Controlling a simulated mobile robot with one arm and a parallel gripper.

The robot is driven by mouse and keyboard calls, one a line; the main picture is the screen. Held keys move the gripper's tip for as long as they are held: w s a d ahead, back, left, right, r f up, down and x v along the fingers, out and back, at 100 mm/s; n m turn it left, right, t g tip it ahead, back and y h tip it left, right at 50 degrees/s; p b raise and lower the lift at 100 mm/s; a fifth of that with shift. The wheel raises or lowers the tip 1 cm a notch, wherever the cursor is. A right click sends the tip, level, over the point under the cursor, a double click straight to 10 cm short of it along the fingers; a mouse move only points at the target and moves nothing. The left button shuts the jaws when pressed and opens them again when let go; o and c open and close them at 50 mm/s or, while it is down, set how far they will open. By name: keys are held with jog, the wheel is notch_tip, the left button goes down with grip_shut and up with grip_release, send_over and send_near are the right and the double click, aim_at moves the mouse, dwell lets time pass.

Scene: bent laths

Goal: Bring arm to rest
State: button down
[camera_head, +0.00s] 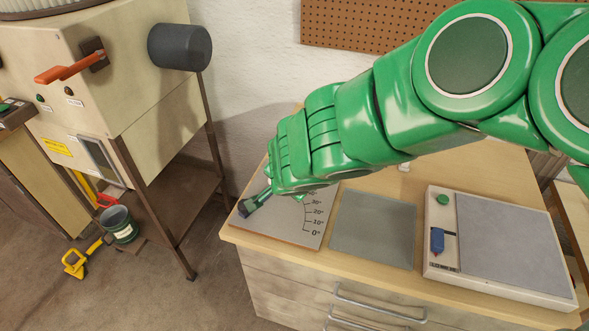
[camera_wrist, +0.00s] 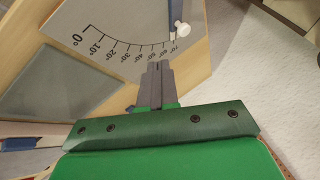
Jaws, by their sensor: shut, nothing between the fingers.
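My green arm (camera_head: 345,125) reaches across the picture from the upper right, down over the left part of the workbench. A white knob with a slim pointer (camera_wrist: 180,27) is just beyond the fingertips, to the right. I cannot tell whether the fingers touch the board.
A grey mat (camera_head: 372,228) and a white device (camera_head: 500,245) with a green button and blue slider lie on the wooden bench (camera_head: 480,293). A beige machine (camera_head: 130,70) with an orange lever stands at left. A bucket (camera_head: 118,225) stands below it. A pegboard (camera_head: 370,22) hangs behind.

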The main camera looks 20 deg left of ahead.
notch_tip(320, 180, up, 12)
jog(key=d+n+y, duration=0.1)
jog(key=n+y, duration=0.3)
jog(key=y, duration=0.2)
jog(key=s+d+f+g+h, duration=0.1)
jog(key=s+d+g+h, duration=0.1)
jog(key=s+d, duration=0.5)
jog(key=s+d+f+g+h, duration=0.2)
jog(key=s+d, duration=0.6)
jog(key=d, duration=0.6)
jog(key=s+d+f+g+h, duration=0.2)
jog(key=s+d+g+h, duration=0.2)
jog(key=s+d, duration=0.3)
jog(key=d, duration=0.4)
jog(key=shift+s+d+h, duration=0.15)
jog(key=shift+s+h, duration=0.05)
jog(key=shift+h, duration=0.2)
jog(key=c, duration=1.8)
grip_release()
jog(key=shift+f, duration=0.1)
jog(key=shift+c, duration=0.2)
